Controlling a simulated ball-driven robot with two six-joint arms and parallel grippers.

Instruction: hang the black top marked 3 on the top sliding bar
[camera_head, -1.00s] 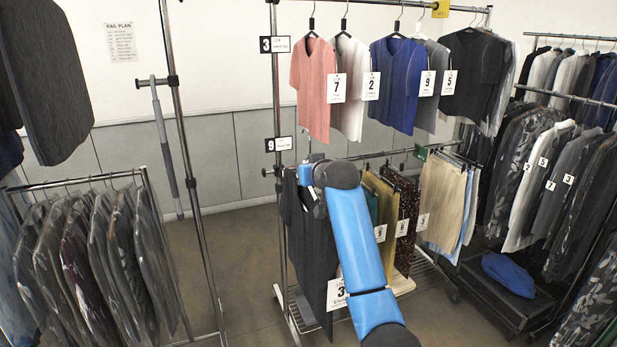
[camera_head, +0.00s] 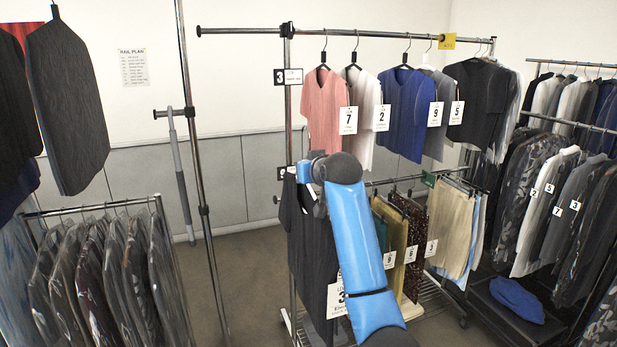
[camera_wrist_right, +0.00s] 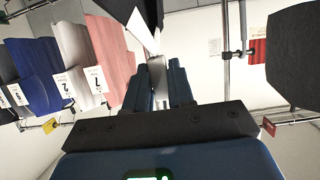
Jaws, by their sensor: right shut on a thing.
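The black top marked 3 (camera_head: 308,235) hangs from my right gripper (camera_head: 312,180) in the head view, in front of the rack's left post. Its white tag (camera_head: 337,297) shows a 3. In the right wrist view my right gripper (camera_wrist_right: 160,85) is shut on a pale, narrow piece, likely the hanger; the dark cloth (camera_wrist_right: 120,12) shows just past the fingers. The hanger's hook is not clear in either view. The top bar (camera_head: 240,30) is above and runs across the rack, its left end sticking out past the post. My left gripper is not in view.
A pink top (camera_head: 323,100) marked 7, a white one (camera_head: 362,115) and a blue one (camera_head: 405,110) hang on the top bar, right of the post. A sign 3 (camera_head: 288,76) is on the post. Trousers (camera_head: 462,225) hang on the lower bar. The bar's left end is bare.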

